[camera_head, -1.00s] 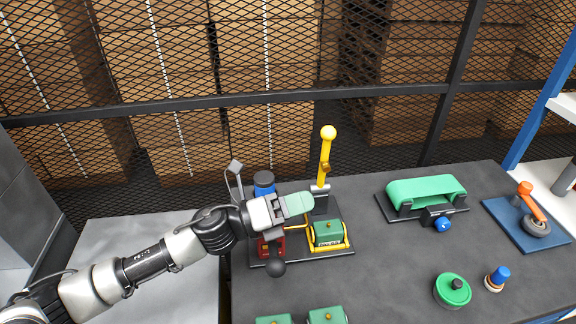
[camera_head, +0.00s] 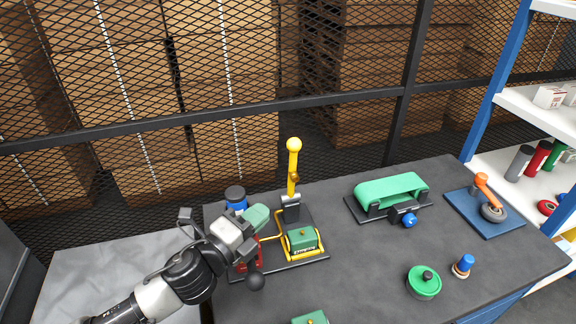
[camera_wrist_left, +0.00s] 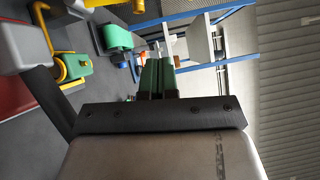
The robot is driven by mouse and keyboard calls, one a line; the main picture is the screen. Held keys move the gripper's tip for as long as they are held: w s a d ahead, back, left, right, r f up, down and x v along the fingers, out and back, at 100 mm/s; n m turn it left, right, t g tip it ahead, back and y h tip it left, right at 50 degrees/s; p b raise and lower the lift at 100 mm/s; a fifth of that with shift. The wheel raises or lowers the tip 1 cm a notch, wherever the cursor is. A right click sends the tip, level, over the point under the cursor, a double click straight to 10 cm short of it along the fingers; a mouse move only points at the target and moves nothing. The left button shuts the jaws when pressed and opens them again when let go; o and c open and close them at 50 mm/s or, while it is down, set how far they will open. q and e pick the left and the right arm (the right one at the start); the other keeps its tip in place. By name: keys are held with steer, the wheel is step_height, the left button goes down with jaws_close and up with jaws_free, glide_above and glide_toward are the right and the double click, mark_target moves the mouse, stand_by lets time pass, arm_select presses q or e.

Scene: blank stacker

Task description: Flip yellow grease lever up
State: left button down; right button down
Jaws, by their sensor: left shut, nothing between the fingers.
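My left gripper (camera_head: 258,216) has green fingertips and is shut and empty. It is left of the lever's lower end, apart from the ball, in front of a blue and black cylinder (camera_head: 236,198). In the left wrist view its green fingers (camera_wrist_left: 157,75) are together, with nothing between them. Yellow parts at the left edge of that view are partly cut off. My right gripper is not in view.
A green box in a yellow frame (camera_head: 302,241) sits right of the gripper. A green belt unit (camera_head: 391,190), a blue plate with an orange lever (camera_head: 484,212) and a green round knob (camera_head: 424,282) stand farther right. The table middle is clear. A mesh fence (camera_head: 200,110) stands behind.

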mark_target(290, 161)
arm_select(q)
steer(key=w+a+p+x, duration=0.1)
steer(key=a+p+x, duration=0.1)
steer(key=x, duration=1)
steer(key=shift+w+r+p, duration=0.25)
steer(key=shift+w+p, duration=0.1)
steer(key=shift+w, duration=0.25)
steer(key=shift+d, duration=0.1)
steer(key=shift+w+r+n+p, duration=0.3)
steer(key=shift+w+r+p, duration=0.25)
steer(key=shift+p, duration=0.65)
steer(key=shift+w+a, duration=0.1)
steer(key=shift+a, duration=0.25)
steer(key=shift+f, duration=0.1)
